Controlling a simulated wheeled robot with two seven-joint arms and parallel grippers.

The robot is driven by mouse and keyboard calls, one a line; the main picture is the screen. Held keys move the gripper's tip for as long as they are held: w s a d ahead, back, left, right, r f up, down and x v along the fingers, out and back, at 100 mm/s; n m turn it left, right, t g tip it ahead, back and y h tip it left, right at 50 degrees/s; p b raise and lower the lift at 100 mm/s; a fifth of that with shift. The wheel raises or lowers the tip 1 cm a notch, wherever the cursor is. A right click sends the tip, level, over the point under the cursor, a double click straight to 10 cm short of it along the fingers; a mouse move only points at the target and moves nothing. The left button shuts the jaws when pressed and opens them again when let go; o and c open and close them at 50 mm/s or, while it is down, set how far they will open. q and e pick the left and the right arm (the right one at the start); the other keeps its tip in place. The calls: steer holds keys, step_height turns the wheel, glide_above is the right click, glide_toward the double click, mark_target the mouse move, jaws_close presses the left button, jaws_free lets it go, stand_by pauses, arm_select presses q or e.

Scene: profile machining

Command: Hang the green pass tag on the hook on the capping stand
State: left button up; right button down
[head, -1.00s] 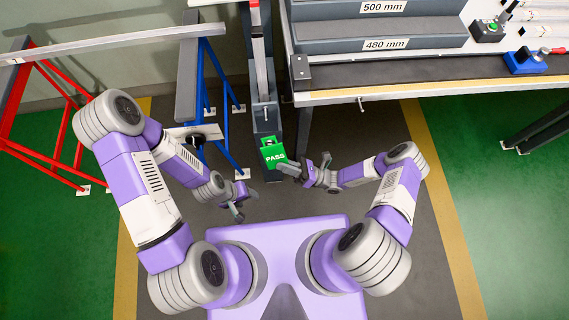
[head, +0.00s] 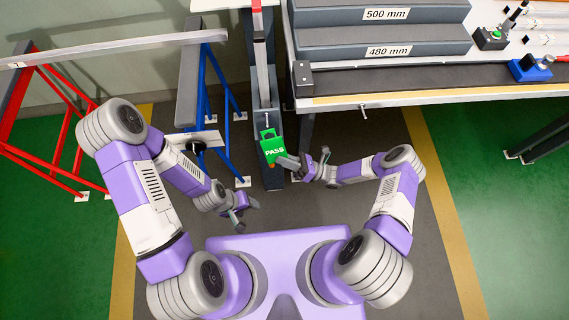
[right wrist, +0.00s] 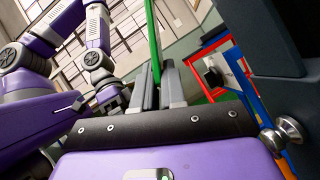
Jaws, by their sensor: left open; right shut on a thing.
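The green PASS tag (head: 272,151) is in front of a narrow dark grey stand (head: 262,92) in the head view, its loop at the top. I take this stand to be the capping stand. A thin pale metal piece (head: 266,119) shows just above the loop and may be the hook; I cannot tell whether they touch. My right gripper (head: 285,162) is shut on the tag at its lower right. In the right wrist view the tag (right wrist: 153,42) shows edge-on as a green strip between the fingers (right wrist: 157,90). My left gripper (head: 238,212) is open and empty, lower left of the tag.
A workbench (head: 400,97) with grey steps marked 500 mm and 480 mm stands right of the stand. A blue trestle (head: 216,95) and a red trestle (head: 60,140) stand left, with a pale bar (head: 120,47) across them. Dark floor lies between yellow lines.

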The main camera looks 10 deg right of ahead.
mark_target(283, 151)
steer(key=shift+w+f+b, duration=0.2)
steer(key=shift+w+b, duration=0.65)
steer(key=shift+w, duration=0.95)
steer(key=shift+w+f+b, duration=0.5)
steer(key=shift+w+b, duration=0.1)
steer(key=shift+b, duration=0.55)
steer(key=c, duration=1.1)
jaws_free()
steer(key=v, duration=0.7)
steer(key=shift+d+f, duration=0.15)
steer(key=shift+d, duration=0.05)
steer(key=shift+s, duration=0.1)
